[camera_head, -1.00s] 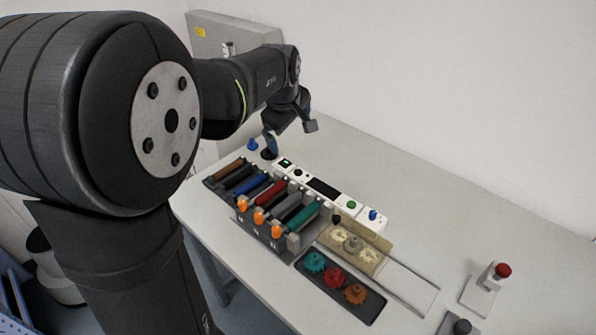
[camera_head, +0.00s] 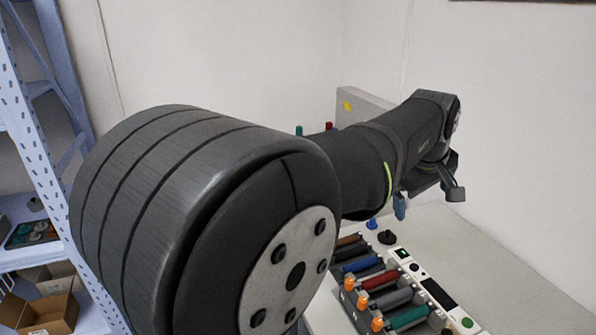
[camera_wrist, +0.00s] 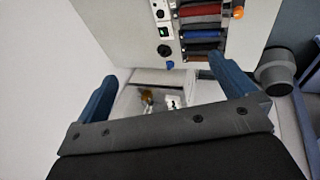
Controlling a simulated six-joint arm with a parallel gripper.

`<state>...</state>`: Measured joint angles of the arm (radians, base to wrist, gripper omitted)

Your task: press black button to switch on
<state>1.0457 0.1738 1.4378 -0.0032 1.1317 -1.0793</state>
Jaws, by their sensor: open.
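The white control panel (camera_head: 440,296) lies on the table in the head view. It has a small black button (camera_head: 414,267) beside a dark, green-lit switch (camera_head: 402,253). In the wrist view the black button (camera_wrist: 160,14) shows near the top edge. I cannot tell which is the task's button. My gripper (camera_head: 428,197) is above the table's far end. In the wrist view its blue fingers (camera_wrist: 160,68) are spread and empty.
A row of coloured cartridges (camera_head: 366,278) with orange knobs runs along the panel. A grey box (camera_head: 362,104) is on the wall behind my arm. Blue shelving (camera_head: 35,150) stands left. Bare tabletop (camera_head: 500,270) lies right of the panel.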

